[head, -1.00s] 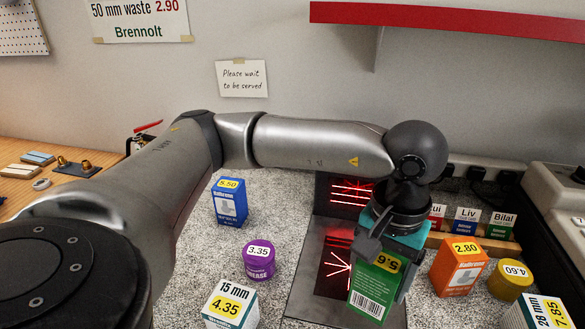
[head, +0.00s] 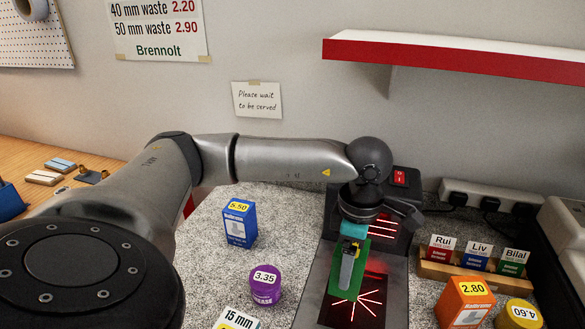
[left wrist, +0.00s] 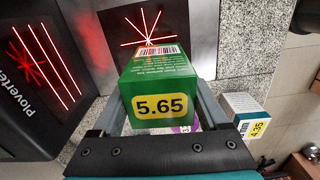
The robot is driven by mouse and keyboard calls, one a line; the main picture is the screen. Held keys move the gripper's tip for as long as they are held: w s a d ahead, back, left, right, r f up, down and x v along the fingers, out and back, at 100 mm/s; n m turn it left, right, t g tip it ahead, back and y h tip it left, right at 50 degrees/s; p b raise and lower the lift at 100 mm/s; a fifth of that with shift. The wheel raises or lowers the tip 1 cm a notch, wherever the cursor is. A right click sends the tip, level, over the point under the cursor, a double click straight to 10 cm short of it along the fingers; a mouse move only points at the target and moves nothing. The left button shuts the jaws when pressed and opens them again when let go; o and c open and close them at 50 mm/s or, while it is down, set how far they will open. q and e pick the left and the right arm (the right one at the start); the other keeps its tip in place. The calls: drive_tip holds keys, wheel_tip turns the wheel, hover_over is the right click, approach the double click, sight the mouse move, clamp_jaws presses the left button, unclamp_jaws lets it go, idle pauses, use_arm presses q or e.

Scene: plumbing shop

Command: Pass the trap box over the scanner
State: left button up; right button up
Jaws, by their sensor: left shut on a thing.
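My left gripper (head: 348,265) is shut on the green trap box (head: 335,274) and holds it over the scanner (head: 396,296). In the head view a narrow side of the box shows, partly behind a grey finger. My right gripper is not in view.
A blue box (head: 239,224), a purple tub (head: 265,285) and a white 15 mm box (head: 237,320) stand left of the scanner. An orange box (head: 465,302), a yellow tub (head: 518,315) and a name-card rack (head: 460,275) stand right. A red-edged shelf (head: 450,60) hangs above.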

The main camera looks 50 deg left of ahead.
use_arm(q)
drive_tip(key=s+a+n+p, duration=0.1)
drive_tip(key=a+n+p, duration=0.3)
drive_tip(key=a+n, duration=1.4)
drive_tip(key=w+d+n+b, duration=0.1)
drive_tip(key=w+d, duration=0.4)
drive_tip(key=d, duration=0.3)
drive_tip(key=w+d+f+n+b, duration=0.1)
drive_tip(key=w+d+b, duration=0.1)
drive_tip(key=w+d, duration=0.3)
drive_tip(key=w+d+f+n+b, duration=0.1)
drive_tip(key=w+d, duration=0.4)
drive_tip(key=d, duration=0.7)
drive_tip(key=shift+w+d+n+b, duration=0.25)
drive_tip(key=shift+w+n+b, duration=0.1)
drive_tip(key=shift+n+b, duration=0.1)
drive_tip(key=s+d+r+p, duration=0.1)
drive_tip(key=d+r+p, duration=0.2)
drive_tip(key=r+p, duration=0.2)
drive_tip(key=shift+s+d+p, duration=0.15)
drive_tip(key=shift+s+p, duration=0.15)
drive_tip(key=shift+p, duration=0.05)
